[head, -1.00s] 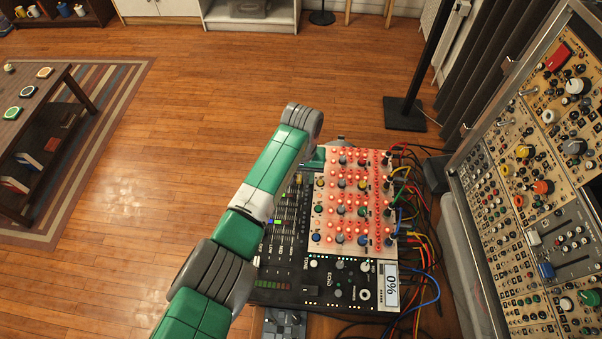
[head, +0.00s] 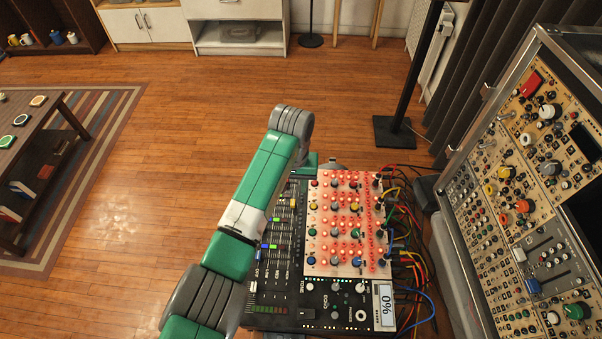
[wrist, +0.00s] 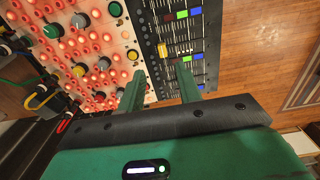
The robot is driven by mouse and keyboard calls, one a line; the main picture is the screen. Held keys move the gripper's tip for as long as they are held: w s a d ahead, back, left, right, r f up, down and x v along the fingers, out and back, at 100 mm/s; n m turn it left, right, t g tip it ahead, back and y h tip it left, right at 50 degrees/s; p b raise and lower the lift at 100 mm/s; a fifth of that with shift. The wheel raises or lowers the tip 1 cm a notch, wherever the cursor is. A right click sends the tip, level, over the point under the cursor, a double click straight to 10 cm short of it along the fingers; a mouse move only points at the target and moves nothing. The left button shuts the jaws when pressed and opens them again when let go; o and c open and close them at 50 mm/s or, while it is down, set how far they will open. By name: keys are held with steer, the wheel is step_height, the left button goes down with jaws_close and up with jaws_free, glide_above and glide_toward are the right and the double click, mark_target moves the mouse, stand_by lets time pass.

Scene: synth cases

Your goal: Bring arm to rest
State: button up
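My green arm reaches up from the bottom of the head view and bends at a grey joint. My gripper (wrist: 159,86) shows in the wrist view as two green fingers, spread apart with nothing between them. It hangs above the seam between the red-lit knob panel (wrist: 138,70) and the black slider mixer (wrist: 165,40). Whether the fingertips touch the gear is unclear. In the head view the gripper is mostly hidden behind the wrist, at the far end of the knob panel (head: 345,205) and the slider mixer (head: 283,235).
Coloured cables (head: 405,260) bunch right of the panel. A tall modular rack (head: 520,200) stands at the right, with a black stand (head: 398,132) behind. A low dark table (head: 30,165) stands on a striped rug (head: 95,150) at left. The wooden floor (head: 190,120) is open.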

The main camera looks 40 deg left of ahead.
steer(key=w+d+r+m+t+y, duration=0.1)
steer(key=w+d+r+m+t, duration=0.6)
steer(key=w+d+r, duration=0.95)
steer(key=s+d+r+t, duration=0.3)
steer(key=d+r+t, duration=0.6)
steer(key=r, duration=0.5)
steer(key=s+d+r+m+t+h, duration=0.1)
steer(key=s+d+r+t, duration=0.35)
steer(key=s+r, duration=0.65)
steer(key=s+d+r+t, duration=0.4)
steer(key=s+r+t, duration=0.1)
steer(key=s+r, duration=0.7)
step_height(320, 180, up, 30)
steer(key=p, duration=2.9)
steer(key=shift+w+f+p, duration=0.15)
steer(key=shift+w+p, duration=0.15)
steer(key=shift+w, duration=0.15)
